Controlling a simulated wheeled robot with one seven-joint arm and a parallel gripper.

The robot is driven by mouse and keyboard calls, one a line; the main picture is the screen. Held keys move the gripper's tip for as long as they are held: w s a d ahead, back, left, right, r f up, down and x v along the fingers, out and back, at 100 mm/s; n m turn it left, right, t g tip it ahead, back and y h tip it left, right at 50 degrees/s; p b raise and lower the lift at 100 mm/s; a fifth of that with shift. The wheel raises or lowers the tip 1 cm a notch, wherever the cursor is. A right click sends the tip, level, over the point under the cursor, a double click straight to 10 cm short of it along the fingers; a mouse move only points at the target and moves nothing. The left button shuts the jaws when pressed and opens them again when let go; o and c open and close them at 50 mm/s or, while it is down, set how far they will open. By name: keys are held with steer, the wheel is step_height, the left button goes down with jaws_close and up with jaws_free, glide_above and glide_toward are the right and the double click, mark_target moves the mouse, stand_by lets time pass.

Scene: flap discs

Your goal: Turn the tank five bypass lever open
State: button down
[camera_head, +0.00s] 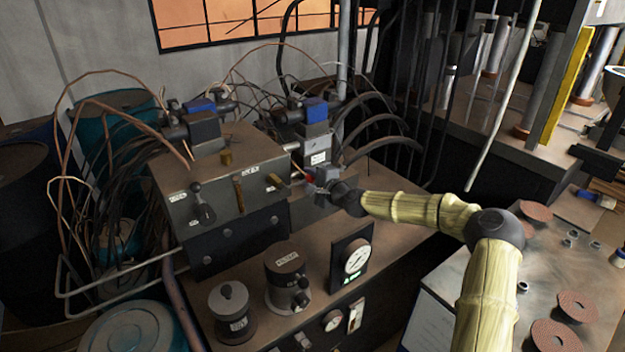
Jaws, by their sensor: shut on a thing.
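My gripper (315,187) reaches in from the right to the right front of a grey valve block (222,175). It is shut on a small lever with a red part (309,178); the fingers hide most of that lever. A brass lever (277,182) sticks out of the block's front just left of my gripper. A second brass lever (239,194) stands upright at the middle of the front. A black-knobbed lever (203,204) is at the left. The small labels are too blurred to read, so I cannot tell which lever is tank five's.
Blue-capped valves (205,125) and bundles of hoses rise above and behind the block. A dial gauge (356,258) and two dark cylindrical fittings (287,280) stand below. A bench with reddish flap discs (577,306) is at the right.

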steer(key=shift+f, duration=0.2)
steer(key=c, duration=1.1)
jaws_free()
steer(key=shift+c, duration=0.2)
steer(key=shift+s+r, duration=0.1)
steer(key=b+v, duration=0.2)
steer(key=v, duration=1.5)
steer(key=shift+b, duration=0.3)
steer(key=shift+d, duration=0.25)
